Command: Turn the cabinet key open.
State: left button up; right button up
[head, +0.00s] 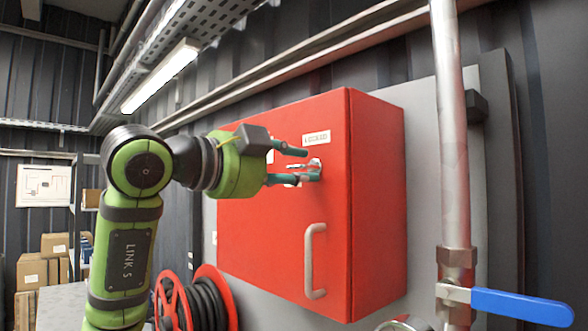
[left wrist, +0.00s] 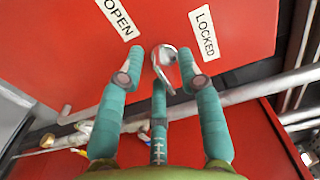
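The red cabinet (head: 270,235) hangs on the wall, its door closed. The metal key (head: 315,164) sits in the lock on the upper door, below a white LOCKED label (head: 316,138). My left gripper (head: 304,164) is at the key, its teal fingers pointing at the door. In the left wrist view the key (left wrist: 165,66) lies between the spread fingertips (left wrist: 163,72), with visible gaps at both sides. The OPEN label (left wrist: 118,18) is left of the key and the LOCKED label (left wrist: 204,32) right. Whether a finger touches the key I cannot tell. My right gripper is not in view.
A grey door handle (head: 312,262) is below the key. A vertical pipe (head: 450,130) with a blue valve lever (head: 520,305) stands to the right of the cabinet. A red hose reel (head: 212,290) is below left. Cardboard boxes (head: 32,270) stand at far left.

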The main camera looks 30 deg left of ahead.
pick_arm(q)
jog(key=v, duration=1.2)
jog(key=shift+w, duration=0.1)
